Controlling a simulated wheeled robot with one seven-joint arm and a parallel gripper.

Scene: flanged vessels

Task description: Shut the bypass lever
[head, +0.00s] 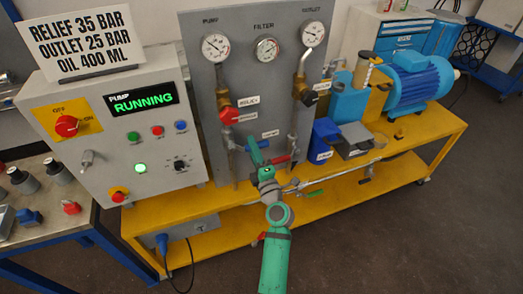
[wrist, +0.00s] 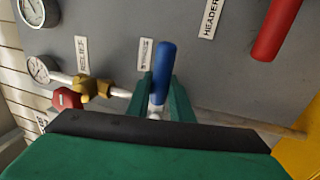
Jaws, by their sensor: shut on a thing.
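The bypass lever (wrist: 164,62) has a blue handle on a pale stem and stands between my green fingers in the wrist view. The small label beside it is too blurred to read surely. My gripper (wrist: 163,97) is shut on the blue handle near its lower part, with the handle's end sticking out past the fingers. The fitting under the lever is mostly hidden by my gripper.
A red-handled lever (head: 279,160) is close at the right of my gripper; its handle also shows in the wrist view (wrist: 276,28). The red relief knob (head: 229,115) is above left. The control box (head: 125,140) reads RUNNING. A blue box (head: 324,139) stands at right.

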